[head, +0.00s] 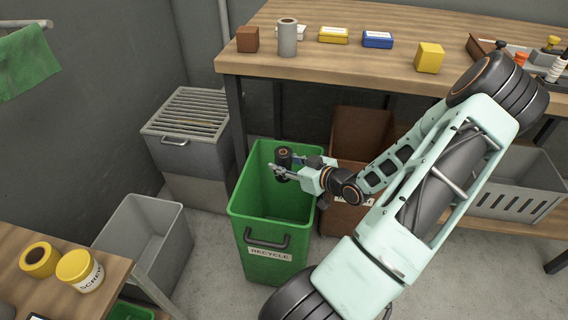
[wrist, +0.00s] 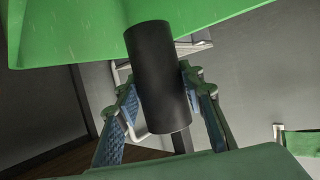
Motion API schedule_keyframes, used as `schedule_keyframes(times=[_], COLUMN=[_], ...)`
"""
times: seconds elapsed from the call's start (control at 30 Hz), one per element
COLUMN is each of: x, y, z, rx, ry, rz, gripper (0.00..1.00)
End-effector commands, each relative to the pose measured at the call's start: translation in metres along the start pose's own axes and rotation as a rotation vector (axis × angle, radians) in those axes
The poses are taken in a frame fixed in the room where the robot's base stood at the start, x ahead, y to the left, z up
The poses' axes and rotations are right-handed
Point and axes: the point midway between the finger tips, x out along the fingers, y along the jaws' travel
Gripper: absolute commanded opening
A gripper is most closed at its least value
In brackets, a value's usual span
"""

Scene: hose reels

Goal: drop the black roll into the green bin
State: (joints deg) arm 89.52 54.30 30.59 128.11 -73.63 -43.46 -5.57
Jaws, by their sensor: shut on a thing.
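The black roll (head: 285,158) is a small dark cylinder with a brown core end. My gripper (head: 283,172) is shut on it and holds it over the open top of the green bin. The green bin (head: 268,235) stands on the floor, with a dark handle and a RECYCLE label on its front. In the wrist view the black roll (wrist: 160,80) sits between my two fingers (wrist: 163,105), and a green wall of the bin (wrist: 100,30) fills the top. The bin's floor is mostly hidden by its walls.
A brown bin (head: 362,135) stands right behind the green bin, and a grey open bin (head: 140,235) is to its left. A wooden workbench (head: 330,65) at the back carries a grey roll (head: 287,40) and several small boxes. A slatted grey container (head: 188,120) stands by the wall.

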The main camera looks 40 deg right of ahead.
Motion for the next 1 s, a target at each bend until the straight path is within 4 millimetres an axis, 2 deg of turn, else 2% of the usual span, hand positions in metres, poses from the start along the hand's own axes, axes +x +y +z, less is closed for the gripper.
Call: schedule_keyframes(times=[0.07, 0.37, 0.4, 0.57, 0.87, 1.0], x=[0.003, 0.002, 0.002, 0.002, 0.000, -0.014], y=[0.000, 0.000, 0.000, 0.000, 0.001, 0.001], z=[0.006, 0.005, 0.005, 0.006, 0.006, 0.006], rx=[-0.001, -0.001, -0.001, 0.000, 0.000, -0.002], ry=[0.001, 0.000, 0.000, 0.000, -0.001, -0.002], rz=[0.001, 0.001, 0.001, 0.001, 0.001, 0.003], gripper=[0.07, 0.07, 0.40, 0.56, 0.56, 0.56])
